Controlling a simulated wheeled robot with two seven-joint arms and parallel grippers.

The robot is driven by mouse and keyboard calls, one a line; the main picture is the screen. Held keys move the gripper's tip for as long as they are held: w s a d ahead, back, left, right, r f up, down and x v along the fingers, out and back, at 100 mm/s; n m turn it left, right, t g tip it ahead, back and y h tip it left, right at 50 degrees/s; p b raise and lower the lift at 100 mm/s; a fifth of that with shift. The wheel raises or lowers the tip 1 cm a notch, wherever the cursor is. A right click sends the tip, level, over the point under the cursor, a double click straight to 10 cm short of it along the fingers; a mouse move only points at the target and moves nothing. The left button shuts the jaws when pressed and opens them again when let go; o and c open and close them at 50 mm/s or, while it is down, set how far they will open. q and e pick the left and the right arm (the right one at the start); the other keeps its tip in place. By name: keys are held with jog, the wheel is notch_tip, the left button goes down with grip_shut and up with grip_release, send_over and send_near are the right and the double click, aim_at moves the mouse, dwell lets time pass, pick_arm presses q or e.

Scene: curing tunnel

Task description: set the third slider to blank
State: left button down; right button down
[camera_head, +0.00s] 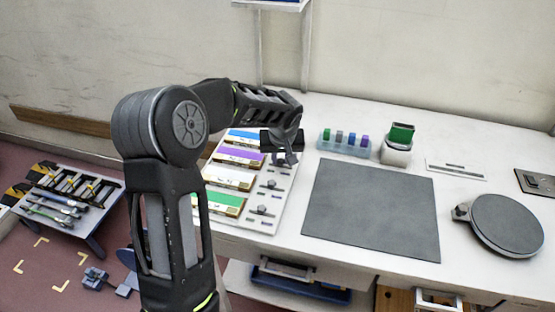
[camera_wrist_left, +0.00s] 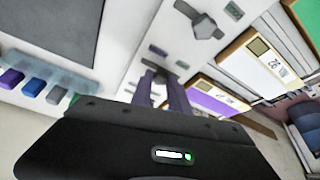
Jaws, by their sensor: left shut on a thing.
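A pale slider panel (camera_head: 286,205) lies on the bench with blue, purple, white and green label strips in rows. Dark slider knobs show on its right side, one by the white strip (camera_head: 270,184) and one by the green strip (camera_head: 263,210). My left gripper (camera_head: 286,158) is over the panel, at the right of the purple strip (camera_head: 238,157). In the left wrist view its fingers (camera_wrist_left: 165,92) point down at the panel and are shut on a slider knob, mostly hidden between them. A free dark knob (camera_wrist_left: 204,25) shows beyond. My right gripper is not in view.
A clear tray (camera_head: 343,145) with small coloured blocks and a green-topped container (camera_head: 397,150) stand behind the dark mat (camera_head: 370,210). A round grey disc (camera_head: 506,225) lies at right. A low rack (camera_head: 68,205) stands on the floor at left.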

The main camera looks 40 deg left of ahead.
pick_arm(q)
jog(key=c, duration=1.3)
grip_release()
jog(key=shift+o, duration=0.2)
jog(key=shift+r, duration=0.1)
jog(key=b+v, duration=0.1)
jog(key=v, duration=0.6)
jog(key=shift+r, duration=0.3)
jog(key=shift+s, duration=0.15)
